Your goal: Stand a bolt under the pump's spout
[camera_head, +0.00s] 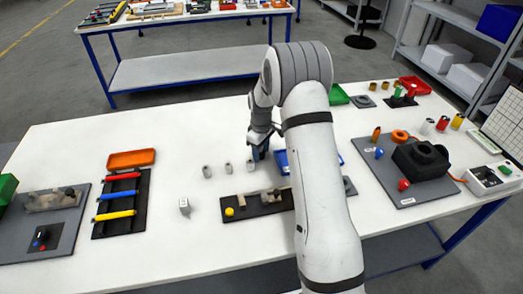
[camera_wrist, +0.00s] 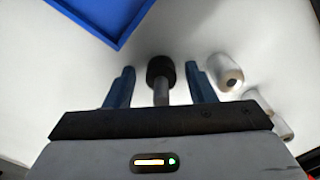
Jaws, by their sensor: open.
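A bolt with a black round head and a grey shank (camera_wrist: 160,90) is between the two blue fingers of my gripper (camera_wrist: 160,78) in the wrist view. The fingers are open, with a gap on each side of the bolt. In the head view my gripper (camera_head: 259,152) is low over the middle of the white table, and I cannot make out the bolt there. I cannot tell for sure which thing is the pump. A black housing with a round top (camera_head: 421,158) stands on a grey board at the right; no spout is clear to me.
A blue tray (camera_wrist: 112,18) lies close to my gripper, partly behind my arm in the head view. Grey cylinders (camera_head: 206,171) stand left of my gripper. A dark board with a yellow ball (camera_head: 229,211) lies in front. An orange tray (camera_head: 131,159) is at the left.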

